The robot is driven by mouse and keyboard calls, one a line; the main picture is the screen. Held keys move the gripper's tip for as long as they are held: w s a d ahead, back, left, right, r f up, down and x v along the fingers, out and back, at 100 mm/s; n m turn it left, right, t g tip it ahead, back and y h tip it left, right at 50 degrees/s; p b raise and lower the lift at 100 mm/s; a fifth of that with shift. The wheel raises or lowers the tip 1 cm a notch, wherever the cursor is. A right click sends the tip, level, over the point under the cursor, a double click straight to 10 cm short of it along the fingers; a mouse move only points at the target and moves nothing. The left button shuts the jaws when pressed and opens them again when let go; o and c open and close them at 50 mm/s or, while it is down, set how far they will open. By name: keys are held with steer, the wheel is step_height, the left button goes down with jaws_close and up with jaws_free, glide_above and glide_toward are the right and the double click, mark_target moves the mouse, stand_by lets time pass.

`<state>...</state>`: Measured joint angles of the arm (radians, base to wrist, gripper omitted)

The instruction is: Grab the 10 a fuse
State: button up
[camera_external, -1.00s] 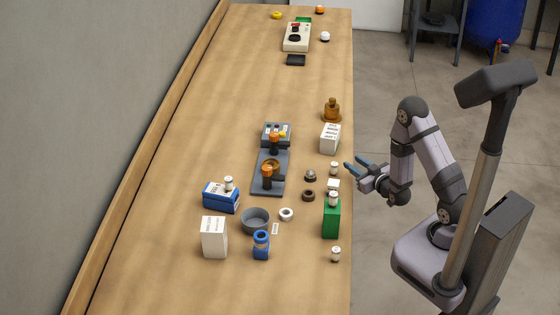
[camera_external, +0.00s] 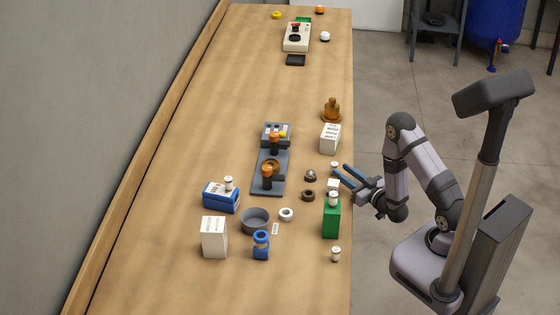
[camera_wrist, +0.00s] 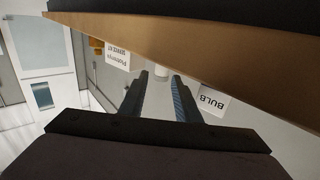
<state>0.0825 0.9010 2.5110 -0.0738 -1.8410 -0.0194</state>
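Several small white cylinders with metal ends look like fuses; their ratings are too small to read. One is at the table's right edge (camera_external: 334,165), one on the green box (camera_external: 333,198), one on the blue box (camera_external: 228,183), and one near the front right (camera_external: 336,254). My gripper (camera_external: 340,168) is open and empty at the right edge of the table, close to the edge cylinder.
The green box (camera_external: 331,220) stands in front of my gripper and a white box (camera_external: 329,139) behind it. A "BULB" label (camera_wrist: 212,102) shows beside one finger in the wrist view. A grey fixture (camera_external: 268,173) is further left. The table's far middle is clear.

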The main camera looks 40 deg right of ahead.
mark_target(337, 167)
steer(key=shift+w+r+p, duration=0.15)
steer(key=shift+w+p, duration=0.15)
steer(key=shift+w, duration=0.05)
steer(key=w+p, duration=0.1)
steer(key=w, duration=0.2)
steer(key=shift+w+a+r+p, duration=0.1)
steer(key=shift+w+a+p, duration=0.05)
steer(key=shift+w+p, duration=0.25)
steer(key=shift+w, duration=0.35)
jaws_close()
